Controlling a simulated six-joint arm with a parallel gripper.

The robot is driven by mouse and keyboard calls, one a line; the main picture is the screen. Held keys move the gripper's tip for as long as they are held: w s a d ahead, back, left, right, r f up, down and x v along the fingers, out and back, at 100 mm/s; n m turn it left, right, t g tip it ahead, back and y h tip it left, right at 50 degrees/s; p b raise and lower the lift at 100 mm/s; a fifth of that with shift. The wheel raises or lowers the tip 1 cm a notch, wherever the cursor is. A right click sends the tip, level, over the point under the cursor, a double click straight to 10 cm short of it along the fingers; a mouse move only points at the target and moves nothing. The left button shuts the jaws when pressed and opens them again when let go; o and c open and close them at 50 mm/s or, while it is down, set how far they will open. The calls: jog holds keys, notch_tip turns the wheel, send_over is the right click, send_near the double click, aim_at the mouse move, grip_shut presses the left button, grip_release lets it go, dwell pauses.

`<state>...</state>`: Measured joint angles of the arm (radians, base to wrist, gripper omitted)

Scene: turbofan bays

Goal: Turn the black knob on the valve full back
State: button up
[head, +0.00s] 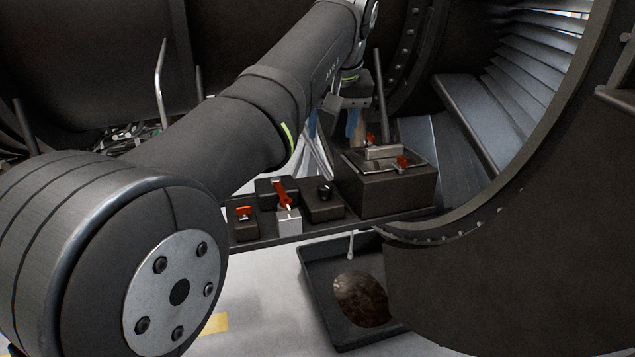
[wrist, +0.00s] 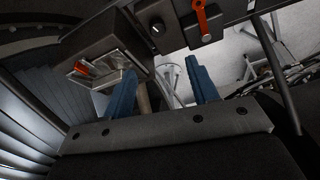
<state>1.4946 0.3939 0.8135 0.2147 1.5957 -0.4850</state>
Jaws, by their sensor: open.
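The black knob (head: 324,190) sits on a small dark block (head: 323,209) on the shelf, between a red lever and a larger box. In the wrist view the knob (wrist: 157,28) shows a pale mark on its face. My gripper (wrist: 160,68) has its two blue fingers apart with nothing held between them. In the head view my gripper (head: 334,130) is above and behind the knob, partly hidden by my arm. It is clear of the knob.
A red lever (head: 280,193) and a red switch (head: 245,210) are left of the knob. A dark box (head: 385,194) with red latches (head: 402,162) stands close on the right. A dark tray (head: 318,290) lies below the shelf (head: 290,236). The curved engine cowl (head: 520,240) bounds the right.

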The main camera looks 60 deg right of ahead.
aim_at(325, 186)
jog(key=x, duration=1.7)
jog(key=shift+s+d+f, duration=0.1)
jog(key=shift+s+d, duration=0.05)
jog(key=shift+d, duration=0.05)
jog(key=c, duration=1)
